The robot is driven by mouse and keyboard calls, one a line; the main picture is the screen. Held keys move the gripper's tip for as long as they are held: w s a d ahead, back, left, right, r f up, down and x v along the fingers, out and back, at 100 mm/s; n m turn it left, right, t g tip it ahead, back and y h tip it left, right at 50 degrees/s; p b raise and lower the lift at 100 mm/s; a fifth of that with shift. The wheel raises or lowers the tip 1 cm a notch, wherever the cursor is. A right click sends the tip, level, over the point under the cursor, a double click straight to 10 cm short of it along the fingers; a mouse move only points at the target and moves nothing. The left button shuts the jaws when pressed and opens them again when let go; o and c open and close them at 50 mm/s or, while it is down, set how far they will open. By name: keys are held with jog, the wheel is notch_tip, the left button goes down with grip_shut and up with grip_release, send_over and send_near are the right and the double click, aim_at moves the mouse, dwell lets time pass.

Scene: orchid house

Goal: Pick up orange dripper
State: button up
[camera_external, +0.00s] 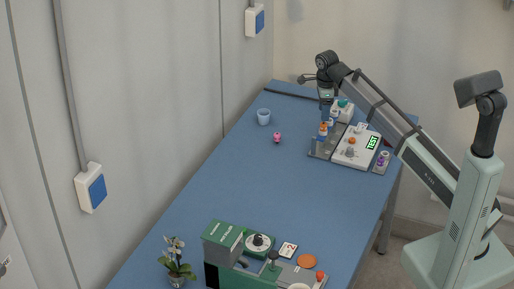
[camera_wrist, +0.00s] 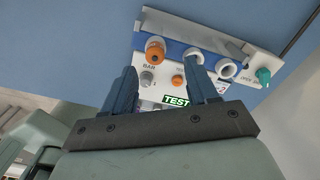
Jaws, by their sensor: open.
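The orange dripper (camera_wrist: 155,48) shows in the wrist view as an orange round top in a rack, just beyond and left of centre between my fingertips. In the external view an orange-topped bottle (camera_external: 323,130) stands upright in the grey rack (camera_external: 318,154) and seems to be the same thing. My gripper (camera_wrist: 164,72) is open and empty, fingers pointing down toward the rack and panel. In the external view my gripper (camera_external: 326,100) hangs above the rack, apart from the dripper as far as I can tell.
A white panel (camera_external: 345,159) with a TEST display and an orange knob (camera_wrist: 177,80) sits beside the rack. White-topped bottles (camera_wrist: 227,68) and a teal top (camera_wrist: 263,76) are close by. A cup (camera_external: 263,118) and pink figure (camera_external: 277,137) stand left. The blue table's middle (camera_external: 250,185) is clear.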

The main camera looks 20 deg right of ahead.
aim_at(320, 129)
jog(key=shift+s+f, duration=0.2)
jog(key=shift+f, duration=1.2)
jog(key=shift+s+f, duration=0.2)
jog(key=shift+f, duration=1.15)
jog(key=shift+c, duration=0.4)
grip_shut()
